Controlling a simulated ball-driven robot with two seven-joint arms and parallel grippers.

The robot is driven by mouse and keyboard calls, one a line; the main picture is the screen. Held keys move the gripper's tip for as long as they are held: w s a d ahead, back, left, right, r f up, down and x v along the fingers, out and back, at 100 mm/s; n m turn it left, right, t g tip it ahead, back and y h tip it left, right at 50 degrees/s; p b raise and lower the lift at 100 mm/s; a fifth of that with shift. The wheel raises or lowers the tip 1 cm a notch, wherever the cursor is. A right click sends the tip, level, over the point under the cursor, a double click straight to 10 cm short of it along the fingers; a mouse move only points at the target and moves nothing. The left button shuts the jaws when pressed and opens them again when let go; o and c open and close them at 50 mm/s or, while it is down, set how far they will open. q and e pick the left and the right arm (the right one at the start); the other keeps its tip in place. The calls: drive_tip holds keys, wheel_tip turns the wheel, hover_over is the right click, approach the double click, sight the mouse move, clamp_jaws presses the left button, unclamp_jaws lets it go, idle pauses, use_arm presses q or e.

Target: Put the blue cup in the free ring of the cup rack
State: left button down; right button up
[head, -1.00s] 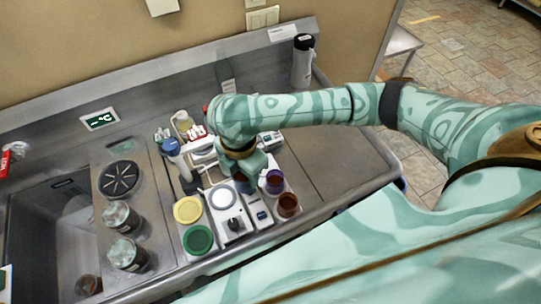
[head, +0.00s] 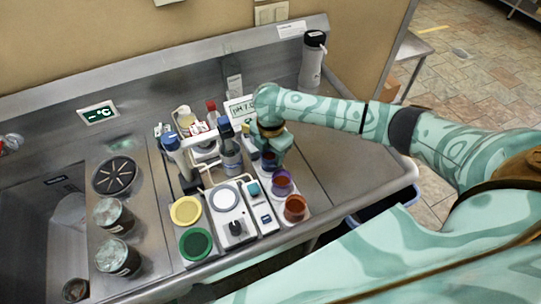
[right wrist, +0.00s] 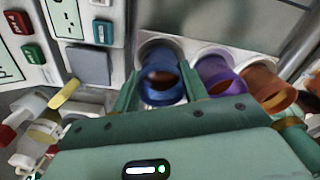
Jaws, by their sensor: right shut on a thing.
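The blue cup (right wrist: 161,88) is held between the two fingers of my right gripper (right wrist: 160,76) in the right wrist view. In the head view my right gripper (head: 272,155) is at the back end of the white cup rack (head: 304,219), and the blue cup (head: 268,165) shows partly below it. The cup is in line with a purple cup (head: 281,184) and an orange-brown cup (head: 295,208), which stand in the rack. I cannot tell if the blue cup is fully seated; the ring under it is hidden. My left gripper is not in view.
A white device with a round plate (head: 225,197) stands left of the rack, with yellow (head: 186,210) and green (head: 196,244) round pieces beyond it. Bottles crowd the space behind. The steel counter right of the rack (head: 345,170) is clear.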

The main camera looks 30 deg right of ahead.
drive_tip(key=shift+f, duration=0.4)
drive_tip(key=shift+r, duration=0.1)
drive_tip(key=o, duration=0.7)
wheel_tip(320, 180, up, 12)
drive_tip(key=p, duration=0.4)
